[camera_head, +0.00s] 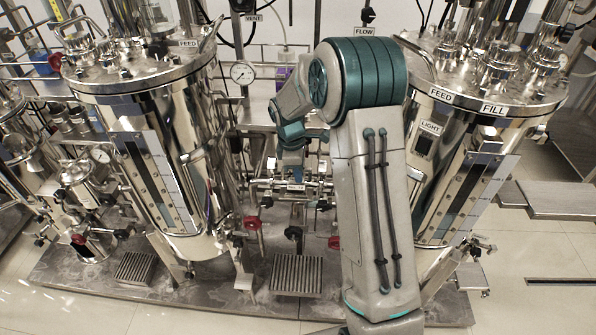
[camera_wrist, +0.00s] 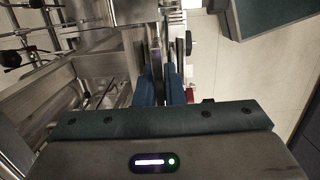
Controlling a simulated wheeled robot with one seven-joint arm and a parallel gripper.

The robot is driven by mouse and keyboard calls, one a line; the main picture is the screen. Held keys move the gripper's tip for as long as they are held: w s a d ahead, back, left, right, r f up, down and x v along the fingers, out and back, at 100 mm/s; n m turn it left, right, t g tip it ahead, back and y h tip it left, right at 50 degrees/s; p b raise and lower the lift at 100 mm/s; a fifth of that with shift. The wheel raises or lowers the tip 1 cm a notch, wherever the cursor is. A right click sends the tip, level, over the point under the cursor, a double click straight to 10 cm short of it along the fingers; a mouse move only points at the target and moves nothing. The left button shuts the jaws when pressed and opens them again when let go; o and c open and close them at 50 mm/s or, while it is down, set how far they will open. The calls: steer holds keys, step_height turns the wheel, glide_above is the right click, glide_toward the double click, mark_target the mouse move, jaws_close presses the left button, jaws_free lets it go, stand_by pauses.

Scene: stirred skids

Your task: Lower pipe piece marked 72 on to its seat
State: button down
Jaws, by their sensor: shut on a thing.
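My gripper (camera_head: 291,170) reaches down between the two large steel vessels in the head view, over the pipework at the middle of the skid. In the wrist view my gripper's blue fingers (camera_wrist: 160,82) are closed on a narrow metal part, taken as the pipe piece (camera_wrist: 157,57). In the head view a small white label (camera_head: 296,187) shows just below the fingers, too small to read. The number 72 cannot be read in either view. The seat is not clearly seen; the fingers and nearby pipework hide it.
Steel vessels stand at left (camera_head: 140,90) and right (camera_head: 480,90). A pressure gauge (camera_head: 242,72) is behind the pipework. Red valve knobs (camera_head: 252,222) and a grated drain block (camera_head: 297,275) lie below. My arm covers the area right of centre. The floor in front is clear.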

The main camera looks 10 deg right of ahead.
stand_by(0.3)
steer(key=c, duration=1.5)
jaws_free()
steer(key=shift+f, duration=0.1)
steer(key=shift+o, duration=0.2)
step_height(320, 180, up, 14)
steer(key=a, duration=0.1)
steer(key=shift+w+a, duration=0.2)
steer(key=shift+a, duration=0.2)
steer(key=shift+f, duration=0.1)
